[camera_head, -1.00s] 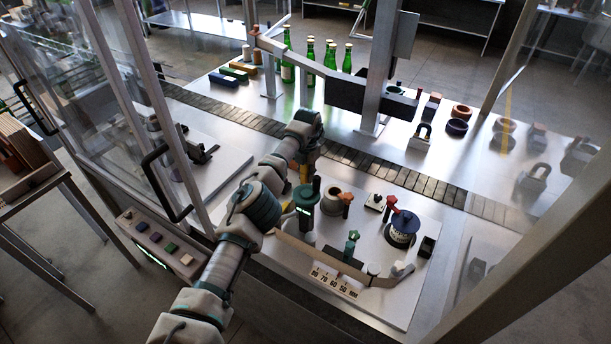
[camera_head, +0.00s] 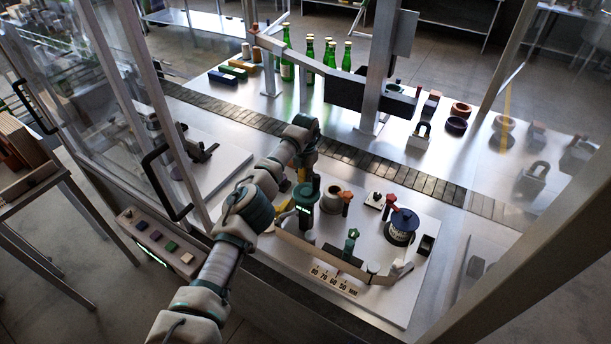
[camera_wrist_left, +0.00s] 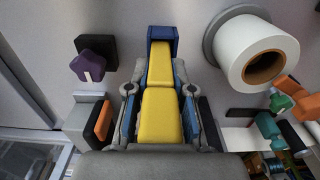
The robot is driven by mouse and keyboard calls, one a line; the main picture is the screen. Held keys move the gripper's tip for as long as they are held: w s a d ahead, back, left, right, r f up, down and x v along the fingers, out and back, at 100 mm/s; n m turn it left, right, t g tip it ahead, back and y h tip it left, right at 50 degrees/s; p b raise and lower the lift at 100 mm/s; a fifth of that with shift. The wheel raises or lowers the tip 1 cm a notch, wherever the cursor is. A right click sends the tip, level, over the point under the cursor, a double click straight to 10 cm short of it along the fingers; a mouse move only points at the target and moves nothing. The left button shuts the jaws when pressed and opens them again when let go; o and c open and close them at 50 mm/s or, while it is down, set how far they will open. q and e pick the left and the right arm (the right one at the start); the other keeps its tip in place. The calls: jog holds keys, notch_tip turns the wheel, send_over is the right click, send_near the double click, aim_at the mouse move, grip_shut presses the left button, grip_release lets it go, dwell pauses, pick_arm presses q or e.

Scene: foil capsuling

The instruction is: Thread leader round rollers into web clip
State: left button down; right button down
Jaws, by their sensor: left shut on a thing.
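My left arm reaches from the lower left over the white board, and its hand (camera_head: 304,160) is low above the board, partly hidden by its own links. In the left wrist view the left gripper (camera_wrist_left: 160,100) is shut on a yellow piece (camera_wrist_left: 160,108) with a blue end (camera_wrist_left: 155,38). I cannot tell whether this is the leader. A tan band (camera_head: 320,255) runs along the board's front to a pale block (camera_head: 400,270). A white roll with a brown core (camera_wrist_left: 258,60) is right of the gripper. The web clip is not clearly identifiable. The right gripper is out of view.
A purple knob (camera_wrist_left: 93,62) and an orange-faced block (camera_wrist_left: 100,118) are left of the gripper. A dark green post (camera_head: 304,208) and a black spool (camera_head: 402,228) stand on the board. A slatted conveyor (camera_head: 400,176) runs behind; a glass door with handle (camera_head: 160,180) is left.

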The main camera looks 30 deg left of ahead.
pick_arm(q)
jog(key=shift+f, duration=0.2)
jog(key=shift+d+f+b, duration=0.1)
jog(key=shift+f+b, duration=0.3)
jog(key=shift+f, duration=0.15)
jog(key=c, duration=0.9)
grip_release()
jog(key=shift+c, duration=0.2)
